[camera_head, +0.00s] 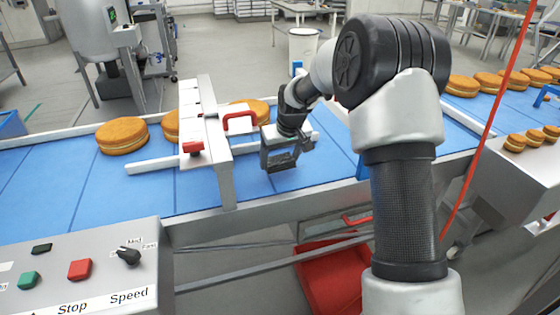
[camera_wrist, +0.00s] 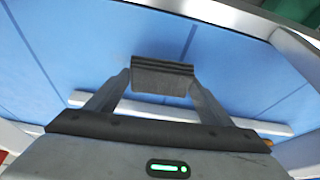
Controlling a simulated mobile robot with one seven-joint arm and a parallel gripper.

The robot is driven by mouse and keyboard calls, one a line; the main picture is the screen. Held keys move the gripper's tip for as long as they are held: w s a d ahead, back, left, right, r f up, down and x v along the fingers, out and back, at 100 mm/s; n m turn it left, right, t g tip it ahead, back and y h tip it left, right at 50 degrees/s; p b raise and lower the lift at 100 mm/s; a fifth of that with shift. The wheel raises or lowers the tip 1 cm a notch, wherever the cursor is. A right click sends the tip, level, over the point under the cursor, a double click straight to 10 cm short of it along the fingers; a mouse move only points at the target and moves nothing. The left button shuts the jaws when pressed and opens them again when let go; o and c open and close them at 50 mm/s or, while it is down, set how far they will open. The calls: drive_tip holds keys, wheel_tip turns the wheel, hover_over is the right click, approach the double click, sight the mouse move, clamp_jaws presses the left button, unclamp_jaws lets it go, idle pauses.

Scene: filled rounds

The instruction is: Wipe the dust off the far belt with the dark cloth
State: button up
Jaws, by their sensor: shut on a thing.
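My gripper (camera_head: 281,161) is shut on the dark cloth (camera_head: 283,162), a small folded dark grey pad. In the wrist view the cloth (camera_wrist: 163,78) sits between the two fingertips, over the blue belt. The blue belt (camera_head: 318,176) runs across the head view from left to right. The cloth is at or just above the belt surface, to the right of the white gantry; I cannot tell whether it touches. No dust can be made out on the belt.
A white gantry (camera_head: 214,140) with a red handle (camera_head: 240,121) stands across the belt left of my gripper. Filled rounds (camera_head: 122,136) sit on the belt at left, more (camera_head: 462,86) at right. A control panel (camera_head: 80,270) is at front left, a red crate (camera_head: 330,278) below.

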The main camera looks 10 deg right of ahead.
drive_tip(key=shift+r+p, duration=0.5)
drive_tip(key=shift+r, duration=0.75)
drive_tip(key=shift+r, duration=0.1)
drive_tip(key=shift+r+p, duration=0.95)
drive_tip(key=shift+r, duration=0.5)
